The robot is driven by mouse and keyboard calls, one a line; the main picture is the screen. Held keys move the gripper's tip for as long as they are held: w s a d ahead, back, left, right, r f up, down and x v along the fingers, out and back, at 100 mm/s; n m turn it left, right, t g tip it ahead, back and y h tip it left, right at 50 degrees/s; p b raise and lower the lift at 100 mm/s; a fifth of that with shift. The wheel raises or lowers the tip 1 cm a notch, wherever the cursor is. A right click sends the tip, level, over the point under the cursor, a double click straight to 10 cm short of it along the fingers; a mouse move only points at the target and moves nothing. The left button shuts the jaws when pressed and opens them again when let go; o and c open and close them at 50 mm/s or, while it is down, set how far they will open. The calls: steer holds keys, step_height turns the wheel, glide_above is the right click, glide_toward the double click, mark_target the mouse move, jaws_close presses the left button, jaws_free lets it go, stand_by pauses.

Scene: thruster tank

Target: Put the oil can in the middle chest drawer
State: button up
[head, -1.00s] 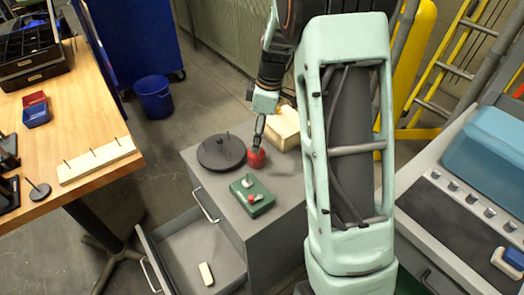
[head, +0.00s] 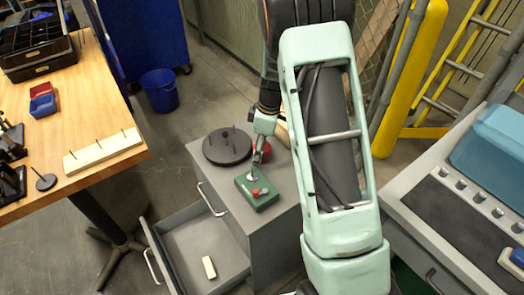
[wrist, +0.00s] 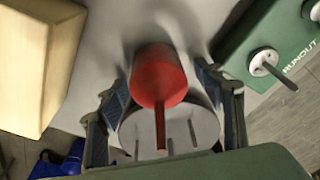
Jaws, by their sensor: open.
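The red oil can (head: 264,151) stands on top of the grey chest (head: 285,185), partly hidden behind my gripper in the head view. In the wrist view, the oil can (wrist: 158,75) with its thin spout appears between my open fingers, apart from both. My gripper (head: 257,163) is open and empty, near the can and the green box. It also shows in the wrist view (wrist: 167,115). A drawer (head: 185,236) below the chest's top drawer is pulled open, with a small cream block (head: 209,267) inside.
A dark round plate with pegs (head: 227,146) and a green box with a red knob (head: 257,190) stand close by on the chest. A cream block (wrist: 38,60) lies left of the can in the wrist view. A wooden table (head: 100,110) stands left.

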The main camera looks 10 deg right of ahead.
steer(key=c, duration=1.5)
steer(key=shift+r, duration=0.15)
